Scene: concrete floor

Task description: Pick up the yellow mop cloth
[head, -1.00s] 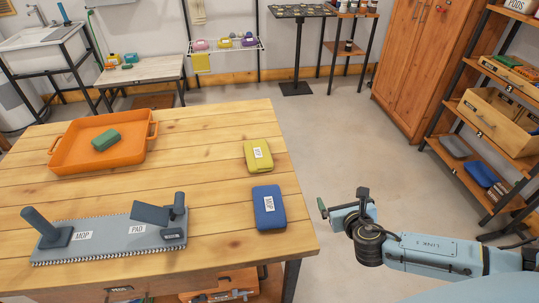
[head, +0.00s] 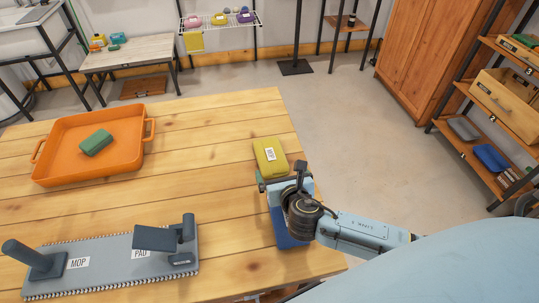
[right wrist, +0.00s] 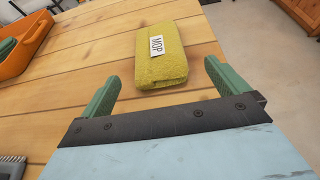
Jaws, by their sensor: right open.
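The yellow mop cloth (head: 270,156) is a folded block with a white MOP label, lying on the wooden table near its right edge. It also shows in the right wrist view (right wrist: 163,60), just beyond the fingertips. My right gripper (head: 262,180) is over the table, on the near side of the cloth. Its green fingers (right wrist: 161,78) are apart with nothing between them, pointing at the cloth's near end. The gripper hides part of the blue cloth (head: 284,236). My left gripper is not in view.
An orange tray (head: 60,165) with a green block (head: 96,143) in it stands at the table's far left. A grey board (head: 110,271) with MOP and PAD labels and handled tools lies at the front left. The middle of the table is clear.

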